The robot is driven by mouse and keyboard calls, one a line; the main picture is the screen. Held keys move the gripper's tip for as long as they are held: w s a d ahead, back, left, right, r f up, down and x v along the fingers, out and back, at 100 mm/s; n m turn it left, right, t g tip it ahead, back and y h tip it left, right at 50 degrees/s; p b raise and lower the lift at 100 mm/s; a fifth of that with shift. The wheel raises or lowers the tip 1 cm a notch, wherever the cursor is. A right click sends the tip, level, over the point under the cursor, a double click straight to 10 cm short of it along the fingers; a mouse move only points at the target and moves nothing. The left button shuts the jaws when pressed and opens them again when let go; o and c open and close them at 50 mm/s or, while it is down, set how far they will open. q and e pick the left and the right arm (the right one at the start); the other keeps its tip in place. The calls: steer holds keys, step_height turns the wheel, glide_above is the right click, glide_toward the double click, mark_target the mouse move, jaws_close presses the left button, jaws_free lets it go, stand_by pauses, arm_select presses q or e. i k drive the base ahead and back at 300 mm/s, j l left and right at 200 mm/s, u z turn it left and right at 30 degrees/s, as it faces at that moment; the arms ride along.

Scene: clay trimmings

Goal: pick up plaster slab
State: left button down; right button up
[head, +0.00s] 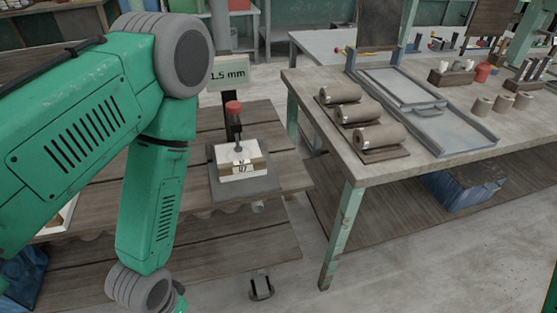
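A pale, white-topped block (238,154) with a brown band and a small label reading what looks like "07" sits on a dark grey plate (228,191) on the wooden bench. It is the most slab-like plaster piece in view, but I cannot be sure that it is the plaster slab. A dark post with a red cap and a rod stands at its back and touches or nearly touches its top. My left arm fills the left side and bends down past the bottom edge; its gripper is out of view. My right gripper is not in view.
A "1.5 mm" sign (229,75) stands behind the block. At right, a table (310,88) carries several clay rolls (381,136), grey trays (452,131) and small cylinders. A small dark bracket-like object (261,287) is on the floor. A white-edged item shows partly behind my arm.

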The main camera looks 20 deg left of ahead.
mark_target(232, 165)
steer(key=l+u, duration=0.25)
steer(key=u, duration=0.15)
steer(key=l+u, duration=0.6)
steer(key=u, duration=0.2)
steer(key=i, duration=0.05)
